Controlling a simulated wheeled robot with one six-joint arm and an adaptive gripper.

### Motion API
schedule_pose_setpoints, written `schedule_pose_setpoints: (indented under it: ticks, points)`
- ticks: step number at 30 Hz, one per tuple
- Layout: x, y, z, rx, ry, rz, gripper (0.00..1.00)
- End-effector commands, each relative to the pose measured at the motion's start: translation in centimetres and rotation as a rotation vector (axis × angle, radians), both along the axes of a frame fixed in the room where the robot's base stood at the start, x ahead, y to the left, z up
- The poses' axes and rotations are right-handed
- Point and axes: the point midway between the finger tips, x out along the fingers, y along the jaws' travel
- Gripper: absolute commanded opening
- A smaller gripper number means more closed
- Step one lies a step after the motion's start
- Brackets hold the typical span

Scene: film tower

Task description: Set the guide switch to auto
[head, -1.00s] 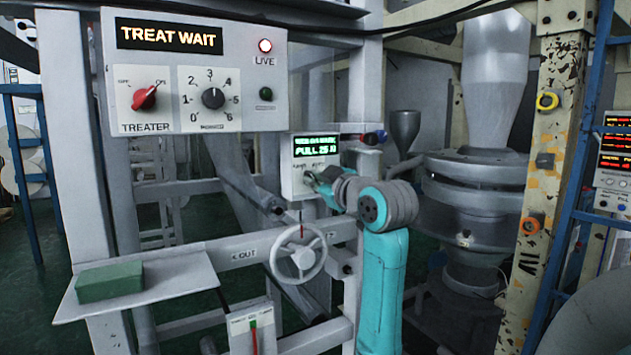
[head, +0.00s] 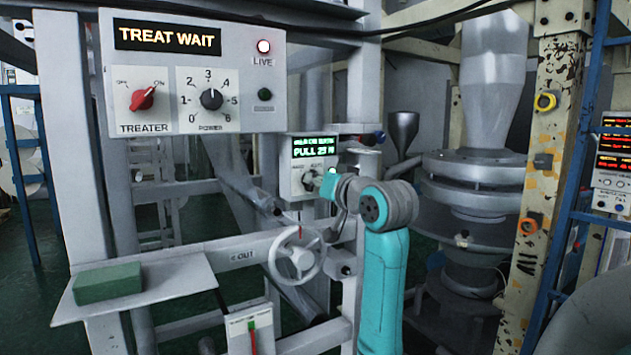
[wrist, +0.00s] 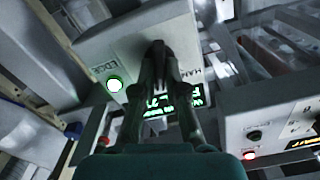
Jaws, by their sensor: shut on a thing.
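The guide switch (head: 309,181) is a dark knob on a small white box (head: 291,188), under a green display reading about "PULL 25 N". Labels above it seem to read HAND and AUTO. My gripper (head: 321,182) meets the knob from the right in the head view. In the wrist view my gripper (wrist: 158,50) has its fingers drawn together at the box face (wrist: 110,42), shut on the switch. The fingers hide the knob there, and I cannot tell which way it points. A green lamp (wrist: 115,85) glows beside the label EDGE.
The treater panel (head: 270,88), with a red knob and a black power knob, hangs at upper left. A handwheel (head: 299,277) sits below the box. A green block (head: 108,283) lies on a shelf (head: 180,283). A hopper machine (head: 470,185) stands right of my arm.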

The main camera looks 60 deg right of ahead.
Motion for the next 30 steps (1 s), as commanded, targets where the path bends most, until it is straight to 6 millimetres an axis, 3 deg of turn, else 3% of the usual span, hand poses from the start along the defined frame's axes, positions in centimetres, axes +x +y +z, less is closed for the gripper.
schedule_pose_setpoints:
  ticks: [15, 30]
  points:
    - [-0.09, -0.18, -0.21, 0.328, -0.198, 0.0, 0.0]
    - [-0.11, -0.22, -0.26, 0.417, -0.252, -0.001, 0.0]
